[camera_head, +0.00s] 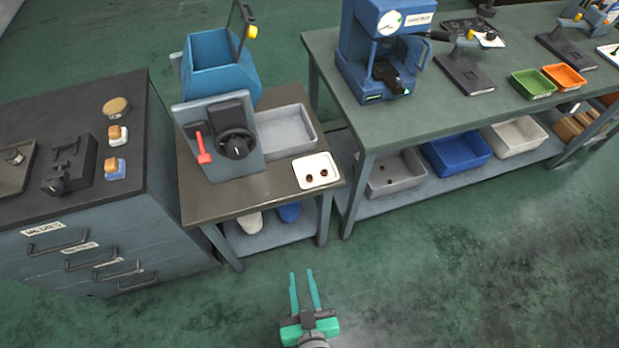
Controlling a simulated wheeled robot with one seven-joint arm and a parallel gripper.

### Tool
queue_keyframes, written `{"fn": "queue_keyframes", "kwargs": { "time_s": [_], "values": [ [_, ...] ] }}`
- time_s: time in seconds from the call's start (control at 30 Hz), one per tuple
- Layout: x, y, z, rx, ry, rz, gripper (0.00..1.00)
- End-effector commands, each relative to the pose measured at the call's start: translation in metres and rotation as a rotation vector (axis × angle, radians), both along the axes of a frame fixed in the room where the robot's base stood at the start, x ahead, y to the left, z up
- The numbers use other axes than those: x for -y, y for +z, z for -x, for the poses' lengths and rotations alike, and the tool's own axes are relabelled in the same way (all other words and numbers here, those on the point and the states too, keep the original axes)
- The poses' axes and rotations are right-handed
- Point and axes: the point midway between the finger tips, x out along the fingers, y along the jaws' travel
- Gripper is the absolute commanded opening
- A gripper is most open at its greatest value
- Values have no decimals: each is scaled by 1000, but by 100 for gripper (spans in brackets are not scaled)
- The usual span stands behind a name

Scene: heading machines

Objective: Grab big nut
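My gripper (302,273), green with two long fingers, is at the bottom centre, in front of the small table (222,205). Its fingers are apart with nothing between them. A white tray (301,174) lies at the right front corner of that table. Two small dark brown pieces lie on the tray, a left one (309,178) and a right one (323,173). They are too small for me to tell whether either is the big nut. The tray is beyond my fingertips and apart from them.
A blue hopper machine (222,65) with a red lever (202,148) stands on the small table, beside an empty grey bin (286,128). A drawer cabinet (60,250) is on the left. A long workbench (430,105) is on the right. The floor (450,270) in front is clear.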

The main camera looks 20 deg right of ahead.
Motion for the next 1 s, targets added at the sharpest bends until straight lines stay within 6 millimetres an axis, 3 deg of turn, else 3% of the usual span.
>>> {"fn": "queue_keyframes", "kwargs": {
  "time_s": [0.03, 0.3, 0.6, 0.8, 1.0],
  "values": [
    [9, -5, -17, -7, -12, -2, 27],
    [49, -22, -91, -72, -18, -20, 27],
    [98, -8, -170, -115, 41, -37, 27],
    [123, 12, -203, -126, 95, -37, 27],
    [131, 20, -216, -131, 122, -35, 27]
  ]
}}
